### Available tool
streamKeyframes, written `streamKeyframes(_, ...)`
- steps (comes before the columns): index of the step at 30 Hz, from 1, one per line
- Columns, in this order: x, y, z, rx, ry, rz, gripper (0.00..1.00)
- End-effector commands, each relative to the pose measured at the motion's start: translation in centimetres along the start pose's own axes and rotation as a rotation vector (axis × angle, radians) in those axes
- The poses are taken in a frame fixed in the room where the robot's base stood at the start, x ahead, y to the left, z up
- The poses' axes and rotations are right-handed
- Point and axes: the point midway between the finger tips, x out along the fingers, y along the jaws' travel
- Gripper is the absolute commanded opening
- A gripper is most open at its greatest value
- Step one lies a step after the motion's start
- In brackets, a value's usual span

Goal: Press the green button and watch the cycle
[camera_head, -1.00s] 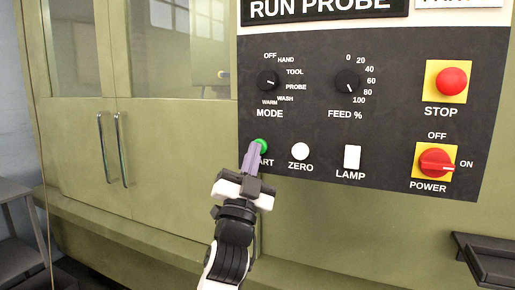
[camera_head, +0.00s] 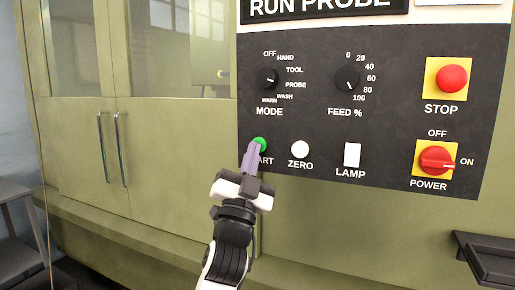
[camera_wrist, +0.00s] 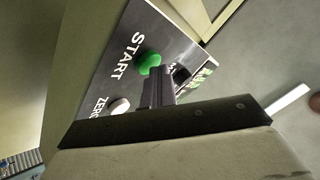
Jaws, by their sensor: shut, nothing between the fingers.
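The green START button (camera_head: 260,143) sits at the lower left of the black control panel (camera_head: 310,110). Its upper part shows above my fingers in the head view, and it also shows in the wrist view (camera_wrist: 149,63). My gripper (camera_head: 253,149) is shut and empty, with its fingertips in front of the button's lower part. In the wrist view the fingertips are right beside the button. I cannot tell whether they touch it. Behind the cabinet windows (camera_head: 208,45) no motion can be made out.
The white ZERO button (camera_head: 300,149) and LAMP switch (camera_head: 352,155) are just right of my gripper. The red STOP button (camera_head: 453,78) and the red POWER switch (camera_head: 436,159), turned toward ON, are further right. A dark tray (camera_head: 490,258) juts out at lower right.

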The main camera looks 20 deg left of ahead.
Motion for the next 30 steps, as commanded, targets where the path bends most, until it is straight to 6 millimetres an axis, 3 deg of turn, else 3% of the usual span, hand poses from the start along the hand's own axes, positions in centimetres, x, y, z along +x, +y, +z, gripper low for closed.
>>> streamKeyframes(16, -1.1, -0.7, -0.7, 0.003, 0.004, -0.002, 0.00)
streamKeyframes(30, -4.2, -2.9, -2.8, 0.004, 0.005, -0.004, 0.00)
